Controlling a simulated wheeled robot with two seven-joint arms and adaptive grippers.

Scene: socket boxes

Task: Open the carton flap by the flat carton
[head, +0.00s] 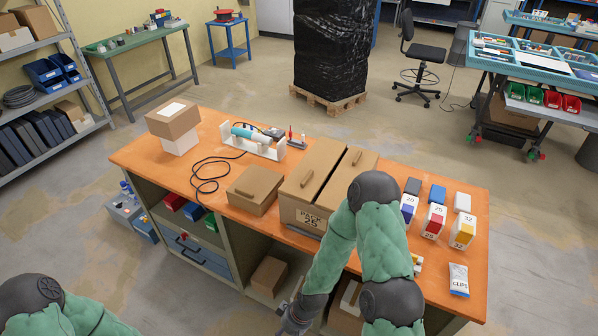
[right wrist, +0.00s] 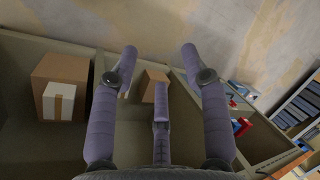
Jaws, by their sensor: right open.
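The tall carton (head: 301,213), marked PACK 25, stands on the orange workbench. Its top has two flaps, both lying closed: the left flap (head: 318,159) beside the flat carton, and the right flap (head: 346,179), partly hidden by my right arm. Each flap bears a raised brown handle. The flat carton (head: 252,187) sits just left of it, closed, with a handle on top. My right gripper (head: 290,325) is low in front of the bench, below the tabletop. In the right wrist view it is open and empty (right wrist: 160,55). My left gripper is out of view.
Brown boxes (head: 269,276) stand on the shelf under the bench; the right wrist view shows a large carton (right wrist: 65,72) with a white box (right wrist: 59,102) there. Numbered small boxes (head: 435,220) and a clips packet (head: 458,279) are right of my arm. A cable (head: 207,170) lies left.

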